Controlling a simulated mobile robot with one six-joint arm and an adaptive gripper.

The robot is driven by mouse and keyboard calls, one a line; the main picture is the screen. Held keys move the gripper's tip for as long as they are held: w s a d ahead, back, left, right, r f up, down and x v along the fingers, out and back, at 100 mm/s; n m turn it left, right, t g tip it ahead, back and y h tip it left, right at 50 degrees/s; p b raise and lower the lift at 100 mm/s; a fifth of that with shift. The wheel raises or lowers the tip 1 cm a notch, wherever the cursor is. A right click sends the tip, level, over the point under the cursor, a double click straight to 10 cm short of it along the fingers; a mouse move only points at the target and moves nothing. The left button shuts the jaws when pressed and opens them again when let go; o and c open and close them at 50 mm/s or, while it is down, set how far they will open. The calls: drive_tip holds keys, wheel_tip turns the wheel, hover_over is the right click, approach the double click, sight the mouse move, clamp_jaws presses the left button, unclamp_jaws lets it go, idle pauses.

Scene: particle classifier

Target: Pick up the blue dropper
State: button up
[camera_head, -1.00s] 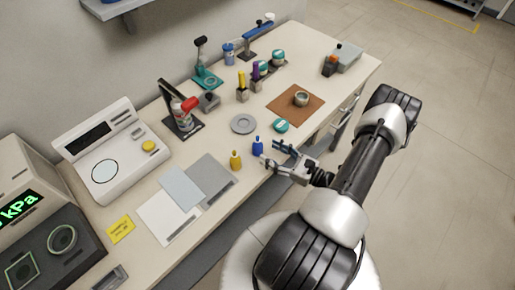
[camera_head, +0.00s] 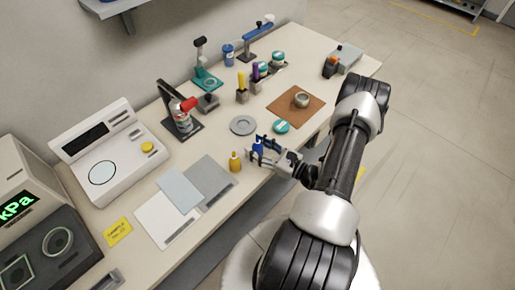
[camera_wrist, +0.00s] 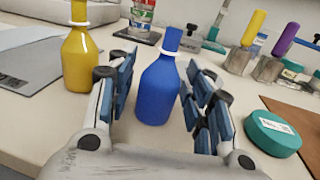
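The blue dropper (camera_wrist: 157,92) is a small blue bottle with a white collar and a blue top. It stands upright on the table near the front edge. In the head view the blue dropper (camera_head: 258,149) is partly hidden by my gripper (camera_head: 262,147). In the wrist view my gripper (camera_wrist: 160,105) is open, with one finger on each side of the bottle. A gap shows between the bottle and the left finger; the right finger is close, and I cannot tell whether it touches.
A yellow bottle (camera_wrist: 80,52) stands just left of the left finger. A teal round container (camera_wrist: 272,133) lies to the right. A grey dish (camera_head: 243,125) sits behind. Grey and white sheets (camera_head: 207,180) lie to the left. A brown mat (camera_head: 283,106) with a bowl lies farther along.

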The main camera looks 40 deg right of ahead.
drive_tip(key=c, duration=0.9)
drive_tip(key=shift+r, duration=0.15)
drive_tip(key=shift+r+p, duration=3.2)
drive_tip(key=shift+r, duration=6.5)
drive_tip(key=shift+r, duration=0.15)
